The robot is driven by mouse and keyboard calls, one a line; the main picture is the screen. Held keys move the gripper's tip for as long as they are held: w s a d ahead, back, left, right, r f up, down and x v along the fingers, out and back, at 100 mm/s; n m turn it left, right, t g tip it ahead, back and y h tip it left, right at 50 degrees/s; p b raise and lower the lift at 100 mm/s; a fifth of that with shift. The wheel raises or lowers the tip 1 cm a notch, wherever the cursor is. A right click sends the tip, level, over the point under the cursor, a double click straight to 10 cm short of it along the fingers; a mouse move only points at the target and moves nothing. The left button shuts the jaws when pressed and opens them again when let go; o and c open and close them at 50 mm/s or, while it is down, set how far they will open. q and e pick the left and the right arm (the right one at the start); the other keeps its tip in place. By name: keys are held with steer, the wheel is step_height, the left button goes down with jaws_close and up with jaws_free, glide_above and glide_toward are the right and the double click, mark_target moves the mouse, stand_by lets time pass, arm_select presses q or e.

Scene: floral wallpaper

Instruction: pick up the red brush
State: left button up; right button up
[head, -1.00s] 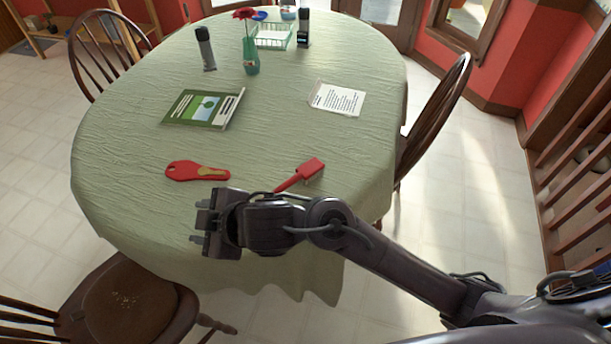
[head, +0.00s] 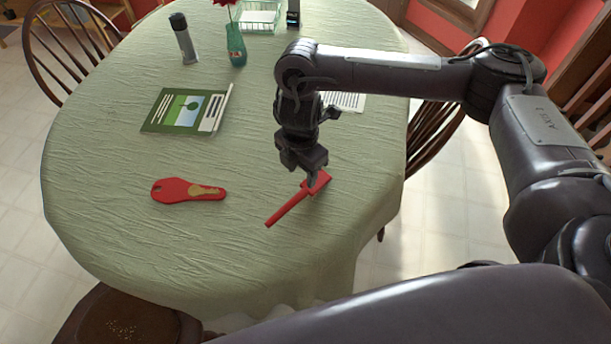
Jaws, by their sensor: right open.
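The red brush (head: 288,209) lies on the green tablecloth near the right front edge of the table. Its handle points toward the lower left and its head is at the upper right. My right gripper (head: 310,178) points down right at the brush's head, with its fingers open. The fingers partly cover the head, and I cannot tell whether they touch it or straddle it. My left gripper is not in view.
A red flat tool with a tan patch (head: 187,190) lies left of the brush. A green booklet (head: 187,110), a grey bottle (head: 184,40), a teal vase (head: 236,46) and a wire basket (head: 260,17) stand or lie farther back. My arm partly covers a printed sheet (head: 345,101). The cloth's left front is clear.

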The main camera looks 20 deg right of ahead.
mark_target(302, 192)
steer(key=s+f, duration=0.1)
steer(key=f, duration=0.1)
steer(key=shift+s+a+f, duration=0.15)
steer(key=shift+s+f, duration=0.25)
steer(key=f, duration=0.1)
steer(key=f+b, duration=0.1)
steer(key=shift+w+f, duration=0.25)
steer(key=shift+f, duration=0.1)
steer(key=shift+a+f, duration=0.1)
steer(key=shift+f, duration=0.35)
steer(key=c, duration=0.6)
steer(key=shift+c, duration=1.3)
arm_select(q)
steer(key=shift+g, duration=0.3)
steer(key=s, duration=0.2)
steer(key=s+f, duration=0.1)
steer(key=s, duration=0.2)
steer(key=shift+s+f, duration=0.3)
arm_select(e)
jaws_close()
